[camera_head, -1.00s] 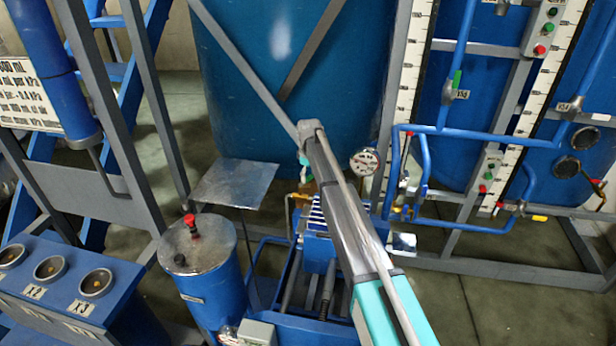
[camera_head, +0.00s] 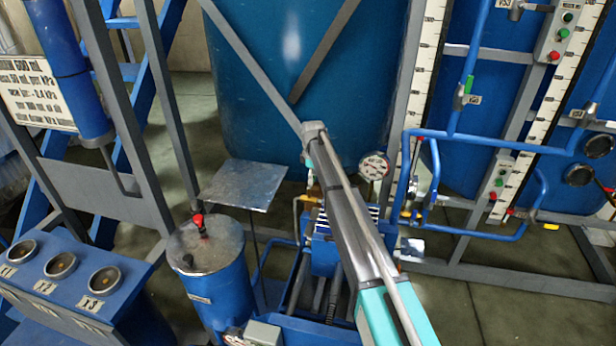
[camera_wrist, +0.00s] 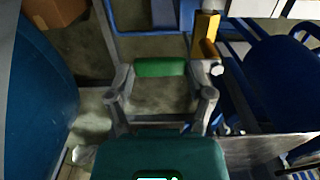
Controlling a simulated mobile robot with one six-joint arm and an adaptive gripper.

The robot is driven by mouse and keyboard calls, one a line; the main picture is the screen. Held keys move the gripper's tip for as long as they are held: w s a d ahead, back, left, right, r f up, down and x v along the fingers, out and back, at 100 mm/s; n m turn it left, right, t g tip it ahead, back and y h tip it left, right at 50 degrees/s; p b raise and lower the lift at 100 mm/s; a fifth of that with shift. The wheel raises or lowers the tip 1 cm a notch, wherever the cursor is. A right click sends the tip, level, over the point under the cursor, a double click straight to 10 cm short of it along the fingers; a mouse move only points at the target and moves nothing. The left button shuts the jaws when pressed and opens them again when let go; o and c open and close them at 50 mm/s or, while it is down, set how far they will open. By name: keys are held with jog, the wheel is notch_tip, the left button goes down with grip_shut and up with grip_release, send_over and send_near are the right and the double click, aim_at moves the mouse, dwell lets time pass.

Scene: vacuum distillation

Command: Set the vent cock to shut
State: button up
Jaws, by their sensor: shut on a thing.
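In the wrist view my gripper (camera_wrist: 161,72) has its two grey fingers on either end of a short green bar (camera_wrist: 160,67), which it holds crosswise between the fingertips. The bar looks like a handle, but I see no label that tells whether it is the vent cock. What it joins to is not clear. A yellow handle (camera_wrist: 206,35) stands just right of the right finger, apart from the bar. In the head view my own arm hides the fingertips and the green bar.
A large blue tank (camera_head: 290,90) stands behind the arm. A round gauge (camera_head: 375,166) and blue pipes (camera_head: 500,143) are to the right. A metal plate (camera_head: 243,185) and a blue canister with a red knob (camera_head: 199,220) are to the left.

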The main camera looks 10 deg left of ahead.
jog(key=o, duration=1.3)
